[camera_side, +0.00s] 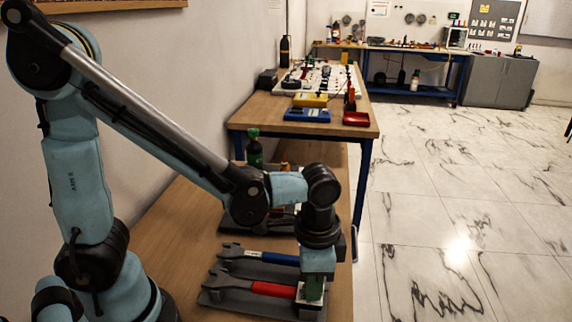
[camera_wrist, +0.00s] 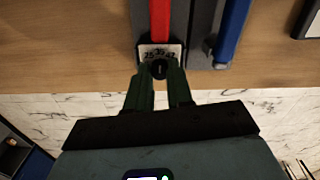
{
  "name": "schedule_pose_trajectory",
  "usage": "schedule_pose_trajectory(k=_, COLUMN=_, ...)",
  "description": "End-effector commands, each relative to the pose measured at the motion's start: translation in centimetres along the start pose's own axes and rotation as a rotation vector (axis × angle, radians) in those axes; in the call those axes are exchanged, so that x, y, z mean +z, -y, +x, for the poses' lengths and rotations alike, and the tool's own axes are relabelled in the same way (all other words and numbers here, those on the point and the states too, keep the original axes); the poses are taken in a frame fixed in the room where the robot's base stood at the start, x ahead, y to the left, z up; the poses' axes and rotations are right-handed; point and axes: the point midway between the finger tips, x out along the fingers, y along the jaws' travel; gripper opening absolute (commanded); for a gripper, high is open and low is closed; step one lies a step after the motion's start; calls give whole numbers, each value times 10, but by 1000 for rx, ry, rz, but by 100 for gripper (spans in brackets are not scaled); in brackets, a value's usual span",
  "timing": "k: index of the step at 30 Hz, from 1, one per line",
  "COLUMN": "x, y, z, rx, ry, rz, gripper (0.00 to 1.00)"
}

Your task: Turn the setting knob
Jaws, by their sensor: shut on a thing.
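The setting knob (camera_wrist: 159,69) is a small black round piece at the end of a red-handled wrench (camera_wrist: 160,20), beside a pale scale plate (camera_wrist: 149,53) with printed numbers. The readable numbers look like 25 and 35; the rest is unclear. My gripper (camera_wrist: 160,80) has green fingers, one on each side of the knob, and is shut on it. In the side view my gripper (camera_side: 314,288) points down at the handle end of the red wrench (camera_side: 270,289), and the knob is hidden there. The wrench lies flat in a grey holder (camera_side: 225,302).
A blue-handled wrench (camera_side: 275,258) lies parallel close behind the red one. A green bottle (camera_side: 254,150) stands farther back on the wooden bench (camera_side: 180,235). The bench edge is near my gripper, with marble floor (camera_side: 450,220) beyond.

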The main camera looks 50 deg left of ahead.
Motion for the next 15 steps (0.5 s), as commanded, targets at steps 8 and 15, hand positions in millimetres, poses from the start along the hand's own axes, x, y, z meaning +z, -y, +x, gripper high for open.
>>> schedule_pose_trajectory(k=8, x=1, y=0, z=0, rx=0, ry=1, rz=7, gripper=0)
schedule_pose_trajectory(k=15, x=1, y=0, z=0, rx=-1, ry=1, rz=6, gripper=33)
